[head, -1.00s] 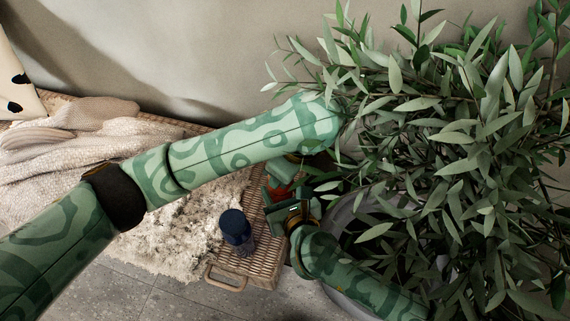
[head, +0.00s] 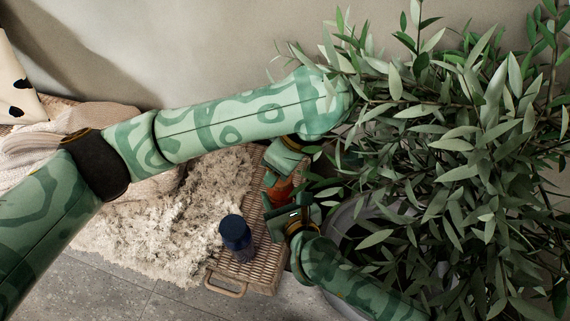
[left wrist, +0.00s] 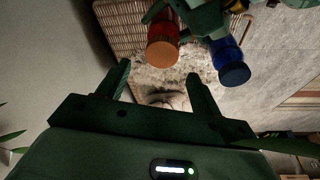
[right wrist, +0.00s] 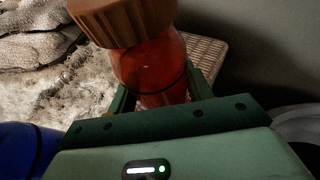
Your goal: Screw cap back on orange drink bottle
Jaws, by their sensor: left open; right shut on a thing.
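The orange drink bottle (head: 280,191) stands at the right end of the woven bench, between my two grippers. The right wrist view shows its translucent red-orange body (right wrist: 152,72) with a ribbed brown-orange cap (right wrist: 126,18) at its top. The cap's round top (left wrist: 162,54) faces the left wrist camera. I cannot tell whether it is threaded tight. My right gripper (right wrist: 156,80) is shut around the bottle's body. My left gripper (left wrist: 157,70) is open and empty, with the bottle beyond its fingertips; in the head view its fingers are largely hidden.
A dark blue-capped bottle (head: 236,234) stands on the woven bench (head: 262,272) near the front handle. It also shows in the left wrist view (left wrist: 230,68). A leafy plant (head: 450,150) crowds the right side. A shaggy throw (head: 165,235) covers the bench's middle.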

